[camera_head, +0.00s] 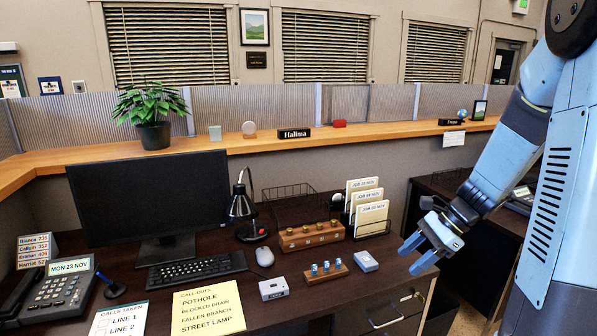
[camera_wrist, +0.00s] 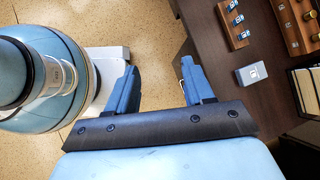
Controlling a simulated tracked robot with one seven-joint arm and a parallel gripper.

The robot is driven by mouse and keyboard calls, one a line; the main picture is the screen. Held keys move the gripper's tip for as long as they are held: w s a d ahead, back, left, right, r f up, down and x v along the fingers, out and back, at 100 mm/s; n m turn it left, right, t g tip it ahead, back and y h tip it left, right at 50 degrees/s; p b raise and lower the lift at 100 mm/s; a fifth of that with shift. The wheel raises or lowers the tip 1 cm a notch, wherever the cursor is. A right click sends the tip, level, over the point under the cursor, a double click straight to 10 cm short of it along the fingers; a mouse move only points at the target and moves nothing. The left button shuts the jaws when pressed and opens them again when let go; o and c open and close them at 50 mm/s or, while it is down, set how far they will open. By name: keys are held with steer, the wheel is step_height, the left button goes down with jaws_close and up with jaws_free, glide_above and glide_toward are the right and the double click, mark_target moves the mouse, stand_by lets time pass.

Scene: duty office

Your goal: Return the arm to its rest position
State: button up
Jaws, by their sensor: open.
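My gripper (camera_head: 418,246) is open and empty at the right end of the desk in the head view, above the desk's front right edge. My blue arm comes down to it from the upper right. In the wrist view the two blue fingers of my gripper (camera_wrist: 161,88) stand wide apart with nothing between them. Behind them are the speckled floor, the desk edge and my own base. A small grey-blue box (camera_head: 365,261) lies on the desk just left of my gripper; it also shows in the wrist view (camera_wrist: 251,74).
A drawer (camera_head: 385,312) is below. Open floor (camera_wrist: 75,30) lies beside the desk.

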steer(key=s+a+r+n+t+h, duration=0.2)
steer(key=s+r+n+h, duration=0.1)
steer(key=s+r+n, duration=0.5)
steer(key=s+a+r+n+t+h, duration=0.2)
steer(key=s+r+n+t+h, duration=0.1)
steer(key=s+r+n, duration=0.5)
steer(key=shift+r+h, duration=0.65)
steer(key=shift+h, duration=0.15)
